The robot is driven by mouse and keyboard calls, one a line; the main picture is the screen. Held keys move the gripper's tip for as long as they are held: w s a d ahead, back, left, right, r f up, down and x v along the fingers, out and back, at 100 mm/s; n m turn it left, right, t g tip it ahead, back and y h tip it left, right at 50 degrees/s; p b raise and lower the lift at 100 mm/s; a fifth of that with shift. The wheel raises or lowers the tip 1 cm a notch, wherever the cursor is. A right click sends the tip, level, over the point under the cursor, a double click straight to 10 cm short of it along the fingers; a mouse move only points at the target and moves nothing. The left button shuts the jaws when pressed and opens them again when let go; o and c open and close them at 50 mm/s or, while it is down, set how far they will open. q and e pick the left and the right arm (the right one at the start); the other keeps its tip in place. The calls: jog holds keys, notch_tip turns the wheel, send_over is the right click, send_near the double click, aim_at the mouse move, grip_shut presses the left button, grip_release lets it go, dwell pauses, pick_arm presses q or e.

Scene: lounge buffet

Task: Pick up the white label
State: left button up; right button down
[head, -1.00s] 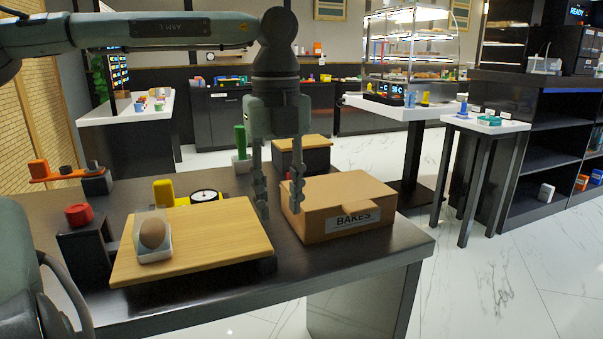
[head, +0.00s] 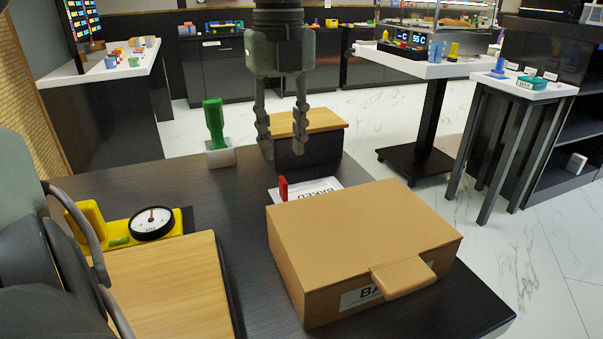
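A white label (head: 324,187) printed "BAKED" lies on the dark table behind the brown box, partly hidden by that box. A small red upright piece (head: 283,189) stands at its left end. Another white label (head: 361,297), with its lettering partly covered, is on the box's front face below the tab. My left gripper (head: 286,143) points down with its fingers apart and nothing between them. In the picture it is above and slightly left of the "BAKED" label, apart from it. My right gripper is not in view.
The brown box (head: 350,225) fills the table's right front. A black block with a wooden top (head: 318,121) stands behind the label. A green bottle-shaped object (head: 213,125) is in a white holder, left. A yellow device with a dial (head: 126,228) and a wooden board (head: 170,285) are at left.

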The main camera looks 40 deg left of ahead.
aim_at(283, 179)
pick_arm(q)
jog(key=shift+w+a, duration=0.2)
jog(key=shift+w, duration=0.05)
jog(key=shift+f, duration=0.25)
jog(key=f, duration=0.6)
jog(key=shift+s+d+f, duration=0.15)
jog(key=shift+s, duration=0.2)
jog(key=shift+f, duration=0.45)
grip_shut()
